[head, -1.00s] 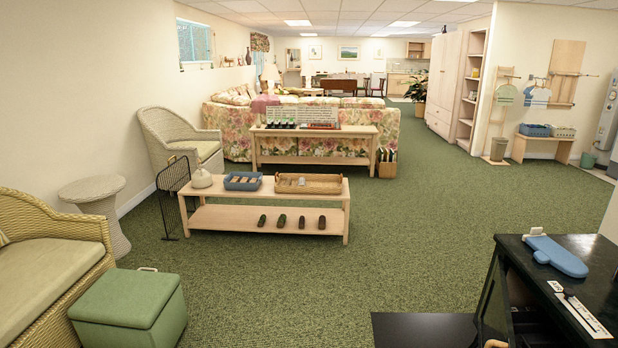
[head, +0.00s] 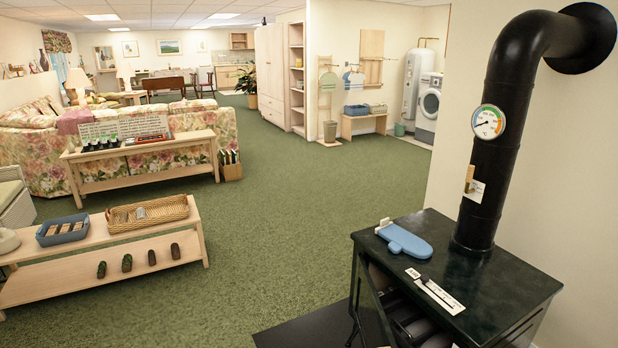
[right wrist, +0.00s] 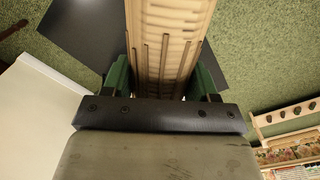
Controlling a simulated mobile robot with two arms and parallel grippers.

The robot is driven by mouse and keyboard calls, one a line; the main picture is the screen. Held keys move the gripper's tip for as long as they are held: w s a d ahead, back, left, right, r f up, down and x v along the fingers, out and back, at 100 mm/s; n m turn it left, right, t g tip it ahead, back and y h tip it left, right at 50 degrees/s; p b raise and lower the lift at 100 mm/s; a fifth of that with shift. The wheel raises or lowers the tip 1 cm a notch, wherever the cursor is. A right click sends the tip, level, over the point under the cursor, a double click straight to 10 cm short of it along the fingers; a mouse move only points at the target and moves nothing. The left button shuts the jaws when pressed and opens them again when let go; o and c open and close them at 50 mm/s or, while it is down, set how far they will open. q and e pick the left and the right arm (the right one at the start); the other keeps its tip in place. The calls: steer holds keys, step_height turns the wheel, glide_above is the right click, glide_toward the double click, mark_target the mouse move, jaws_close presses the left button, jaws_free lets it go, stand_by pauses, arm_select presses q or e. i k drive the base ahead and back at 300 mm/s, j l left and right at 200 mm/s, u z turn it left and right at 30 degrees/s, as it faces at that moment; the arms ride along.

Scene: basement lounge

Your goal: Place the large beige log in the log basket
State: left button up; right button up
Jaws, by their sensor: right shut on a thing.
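In the right wrist view a large beige log (right wrist: 166,35) with dark lengthwise grooves runs up from between the green fingers of my right gripper (right wrist: 164,82). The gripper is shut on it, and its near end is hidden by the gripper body. Neither gripper can be made out in the head view, and my left gripper is in no view. A woven basket tray (head: 120,224) with a small item inside sits on the low wooden bench (head: 104,242). I cannot tell whether it is the log basket.
A black stove (head: 510,290) with a tall flue pipe (head: 487,150) stands at right, a blue mitt (head: 403,240) on top. A dark floor plate (head: 315,328) lies before it. A blue tray (head: 62,238) is on the bench. Green carpet (head: 270,200) is clear between bench and stove.

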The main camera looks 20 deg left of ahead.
mark_target(175, 211)
steer(key=i+j+u, duration=0.95)
steer(key=i+u, duration=0.55)
steer(key=i, duration=1.1)
steer(key=i+z, duration=0.1)
steer(key=i, duration=0.8)
steer(key=i+j, duration=0.15)
steer(key=i, duration=0.8)
steer(key=i+j+z, duration=0.1)
steer(key=i, duration=0.8)
